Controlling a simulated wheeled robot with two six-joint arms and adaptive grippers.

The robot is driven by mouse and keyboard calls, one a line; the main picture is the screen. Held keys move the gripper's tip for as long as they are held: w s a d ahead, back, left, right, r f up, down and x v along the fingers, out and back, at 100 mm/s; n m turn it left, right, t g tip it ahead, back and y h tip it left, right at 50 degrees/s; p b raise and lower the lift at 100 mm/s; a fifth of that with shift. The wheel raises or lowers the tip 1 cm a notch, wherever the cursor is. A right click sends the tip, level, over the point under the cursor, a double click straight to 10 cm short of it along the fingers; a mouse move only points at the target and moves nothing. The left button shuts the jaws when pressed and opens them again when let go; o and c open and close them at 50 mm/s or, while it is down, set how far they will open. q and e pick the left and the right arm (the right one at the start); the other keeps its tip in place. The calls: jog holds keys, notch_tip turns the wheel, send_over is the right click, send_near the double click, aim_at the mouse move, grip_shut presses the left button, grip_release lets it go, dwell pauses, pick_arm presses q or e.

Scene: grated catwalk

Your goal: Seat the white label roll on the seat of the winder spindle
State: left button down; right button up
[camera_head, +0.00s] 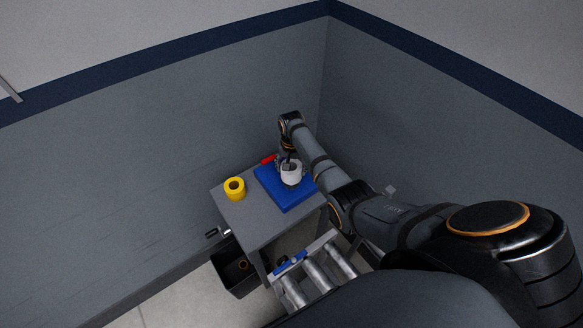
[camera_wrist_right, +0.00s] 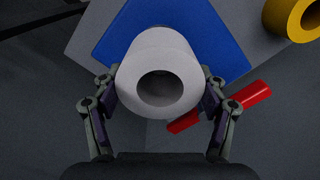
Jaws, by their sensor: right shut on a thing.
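The white label roll (camera_head: 291,173) is over the blue plate on the small grey table. It also shows in the right wrist view (camera_wrist_right: 160,62), its dark open bore facing the camera. My right gripper (camera_head: 289,161) is shut on the roll, with one finger on each side of it in the wrist view (camera_wrist_right: 160,88). I cannot tell whether the roll touches the blue plate (camera_head: 285,202) or is above it. I cannot make out the winder spindle or its seat in either view. My left gripper is not in view.
A yellow roll (camera_head: 235,194) stands on the grey table (camera_head: 255,228) left of the plate. A red bar (camera_head: 268,160) lies behind the plate. A black bin (camera_head: 230,278) and metal rollers (camera_head: 318,276) with a blue item (camera_head: 290,263) are in front. Walls close in behind.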

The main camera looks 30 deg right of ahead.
jog(key=shift+f+b, duration=1.3)
jog(key=shift+f, duration=0.6)
jog(key=o, duration=1.4)
jog(key=shift+c, duration=0.2)
notch_tip(320, 180, up, 8)
jog(key=p, duration=0.8)
jog(key=shift+r+p, duration=0.1)
jog(key=shift+p, duration=0.3)
